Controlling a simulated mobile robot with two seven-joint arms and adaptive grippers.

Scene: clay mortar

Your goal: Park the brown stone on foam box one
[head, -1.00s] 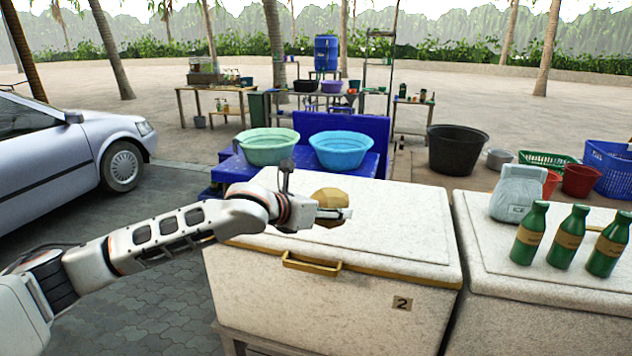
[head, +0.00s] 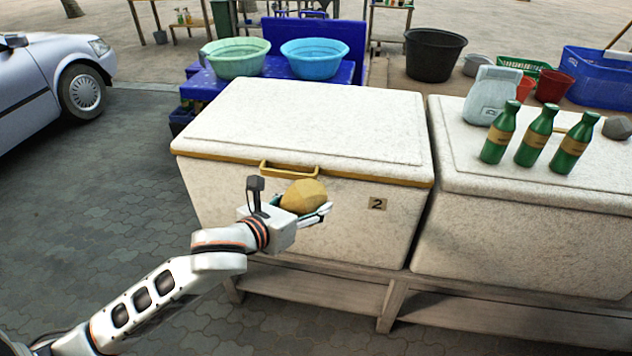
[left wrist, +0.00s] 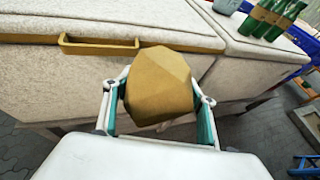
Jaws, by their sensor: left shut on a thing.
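The brown stone (head: 303,196) is a faceted, tan-brown lump. My left gripper (head: 318,207) is shut on it and holds it in front of the foam box marked 2, below its yellow handle. In the left wrist view the stone (left wrist: 160,86) sits between the two teal-padded fingers (left wrist: 162,108). Foam box two (head: 310,122) is white and speckled, with a closed, bare lid. Another white foam box (head: 520,235) stands to its right; no number shows on it, so I cannot tell whether it is box one. My right gripper is not in view.
Three green bottles (head: 535,137), a pale grey container (head: 492,95) and a grey stone (head: 617,127) stand on the right box. Blue and green basins (head: 237,58) stand behind box two. A car is at left. Paving is free at front left.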

